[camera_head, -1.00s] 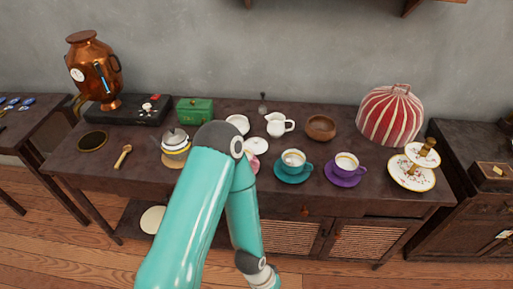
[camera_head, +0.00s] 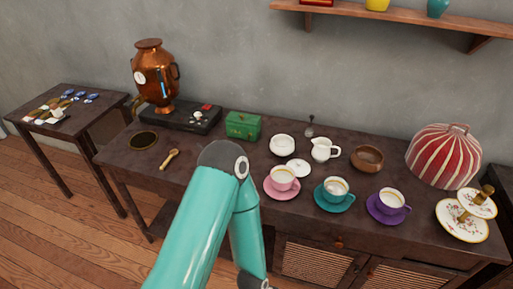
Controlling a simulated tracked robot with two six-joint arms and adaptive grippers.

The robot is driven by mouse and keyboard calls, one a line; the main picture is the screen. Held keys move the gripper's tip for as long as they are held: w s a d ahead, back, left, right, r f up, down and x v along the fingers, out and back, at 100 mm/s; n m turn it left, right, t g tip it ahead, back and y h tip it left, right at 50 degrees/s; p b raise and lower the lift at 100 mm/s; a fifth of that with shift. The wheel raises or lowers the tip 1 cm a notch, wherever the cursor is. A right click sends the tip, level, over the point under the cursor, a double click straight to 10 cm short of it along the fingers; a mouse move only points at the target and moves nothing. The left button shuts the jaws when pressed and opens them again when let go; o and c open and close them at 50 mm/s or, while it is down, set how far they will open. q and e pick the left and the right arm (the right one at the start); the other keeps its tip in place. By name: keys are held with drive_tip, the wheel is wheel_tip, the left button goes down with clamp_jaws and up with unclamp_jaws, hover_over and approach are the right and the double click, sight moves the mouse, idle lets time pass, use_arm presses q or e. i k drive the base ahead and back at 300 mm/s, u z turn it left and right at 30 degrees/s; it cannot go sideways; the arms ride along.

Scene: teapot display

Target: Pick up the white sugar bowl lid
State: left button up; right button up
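The white sugar bowl lid (camera_head: 298,168) is a small round disc lying on the dark table, behind and right of the pink cup (camera_head: 283,178). The white sugar bowl (camera_head: 282,145) stands just behind the lid and looks uncovered. One of my teal arms rises from the bottom and bends at a grey elbow left of the pink cup. Its forearm runs back down out of the picture. Neither of my grippers shows, so what they hold cannot be seen.
A white creamer (camera_head: 325,150) stands right of the lid. A teal cup (camera_head: 335,189) and a purple cup (camera_head: 390,201) stand on saucers towards the front right. A green box (camera_head: 243,126) and a wooden bowl (camera_head: 367,158) are nearby. A wooden spoon (camera_head: 169,159) lies at left.

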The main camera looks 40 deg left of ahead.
sight(302, 168)
drive_tip(key=u, duration=1.05)
drive_tip(key=k, duration=1.2)
drive_tip(key=u, duration=0.05)
drive_tip(key=i, duration=0.35)
drive_tip(key=u, duration=0.75)
drive_tip(key=i, duration=1.5)
drive_tip(key=z, duration=0.7)
